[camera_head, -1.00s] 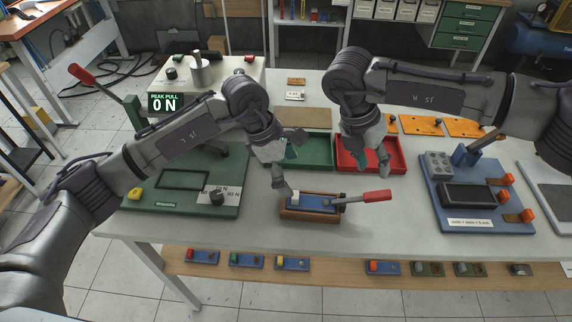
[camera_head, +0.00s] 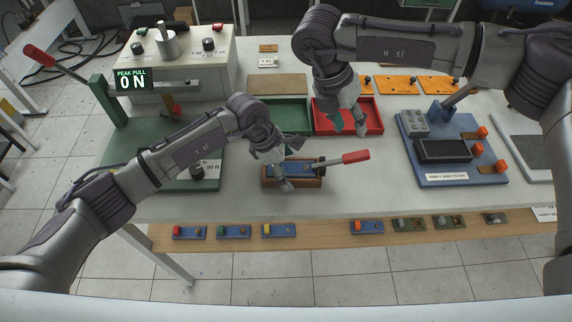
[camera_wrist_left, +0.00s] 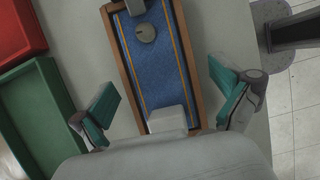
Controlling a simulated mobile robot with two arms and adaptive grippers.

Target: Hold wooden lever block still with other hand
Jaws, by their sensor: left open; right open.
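The wooden lever block (camera_head: 309,183) stands near the front of the table. It has a wooden frame, a blue top and a lever with a red handle (camera_head: 355,157) pointing right. My left gripper (camera_head: 290,163) is open over the block's left part. In the left wrist view, its teal-padded fingers (camera_wrist_left: 168,103) are on either side of the block's wooden frame (camera_wrist_left: 127,62), with visible gaps. A pale block (camera_wrist_left: 167,120) sits on the blue top between them. My right gripper (camera_head: 350,122) is open and empty over the red tray (camera_head: 376,121).
A green tray (camera_head: 290,112) lies behind the block. A green pull gauge stand (camera_head: 105,108) reading 0 N is at left. A blue fixture board (camera_head: 425,165) is at right. The table front is clear right of the block. A lower shelf (camera_head: 320,236) holds several small blocks.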

